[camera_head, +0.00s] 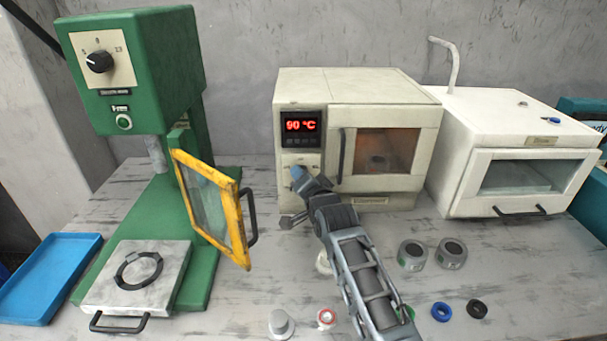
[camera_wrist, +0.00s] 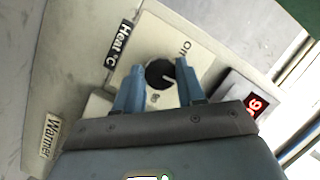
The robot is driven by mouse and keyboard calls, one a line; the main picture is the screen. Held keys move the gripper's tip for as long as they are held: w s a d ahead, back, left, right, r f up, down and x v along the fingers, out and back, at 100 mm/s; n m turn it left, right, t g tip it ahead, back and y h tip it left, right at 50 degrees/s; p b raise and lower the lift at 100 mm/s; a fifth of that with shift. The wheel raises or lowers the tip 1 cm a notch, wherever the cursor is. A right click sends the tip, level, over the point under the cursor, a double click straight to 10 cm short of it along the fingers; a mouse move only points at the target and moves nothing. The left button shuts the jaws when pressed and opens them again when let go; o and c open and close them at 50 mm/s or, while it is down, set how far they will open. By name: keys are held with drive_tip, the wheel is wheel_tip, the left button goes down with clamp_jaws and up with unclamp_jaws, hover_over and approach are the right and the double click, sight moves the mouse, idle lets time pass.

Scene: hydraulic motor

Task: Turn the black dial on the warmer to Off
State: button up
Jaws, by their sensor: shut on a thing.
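The warmer (camera_head: 385,112) is the cream box at the back middle, with a red display (camera_head: 301,125) reading 90 °C and a lit orange window. The dial's white mark points to the right. My gripper (camera_wrist: 160,80) has its blue fingers on both sides of the dial and is shut on it. In the head view, my gripper (camera_head: 299,174) is against the warmer's lower left panel and hides the dial.
A green press (camera_head: 140,60) with an open yellow-framed door (camera_head: 240,225) stands to the left. A white oven (camera_head: 510,120) stands to the right. Grey cylinders (camera_head: 412,255) and small rings (camera_head: 441,312) lie on the table in front.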

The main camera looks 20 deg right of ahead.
drive_tip(key=n+g+h+b, duration=0.1)
drive_tip(key=n, duration=0.2)
drive_tip(key=n+h+b, duration=0.1)
drive_tip(key=n, duration=0.2)
drive_tip(key=n+g+h+b, duration=0.1)
drive_tip(key=n+h, duration=0.1)
drive_tip(key=n, duration=0.1)
drive_tip(key=shift+a+n+g+b, duration=0.25)
drive_tip(key=shift+n+g+b, duration=0.05)
drive_tip(key=shift+b, duration=0.1)
drive_tip(key=shift+r, duration=0.1)
idle(0.3)
drive_tip(key=o, duration=1)
drive_tip(key=shift+o, duration=0.2)
drive_tip(key=v, duration=0.7)
drive_tip(key=shift+s+a+b, duration=0.2)
drive_tip(key=shift+s+b, duration=0.1)
drive_tip(key=shift+r, duration=0.1)
